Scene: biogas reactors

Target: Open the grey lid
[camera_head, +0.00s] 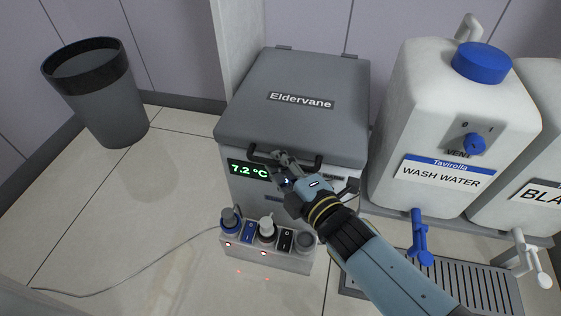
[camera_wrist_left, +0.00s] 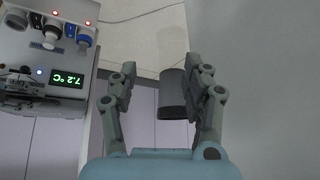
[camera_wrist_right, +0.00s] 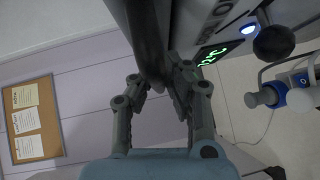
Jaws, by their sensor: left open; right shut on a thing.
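The grey lid (camera_head: 300,85), labelled Eldervane, lies flat and closed on a grey box (camera_head: 240,190) with a 7.2 °C display. Hinges show at its back edge. A black bar handle (camera_head: 313,166) runs along its front edge. My right gripper (camera_head: 284,164) is at the handle's left part and shut on it. In the right wrist view the dark handle bar (camera_wrist_right: 150,45) passes between the fingers of my right gripper (camera_wrist_right: 162,82). My left gripper (camera_wrist_left: 160,75) is open and empty in the left wrist view, away from the lid; it is not seen in the head view.
A power strip (camera_head: 265,255) with plugs and switches stands in front of the box. White wash water tank (camera_head: 450,130) stands close on the right, with a blue tap (camera_head: 420,240) above a drain grate (camera_head: 480,285). A dark bin (camera_head: 105,105) stands at left; floor between is clear.

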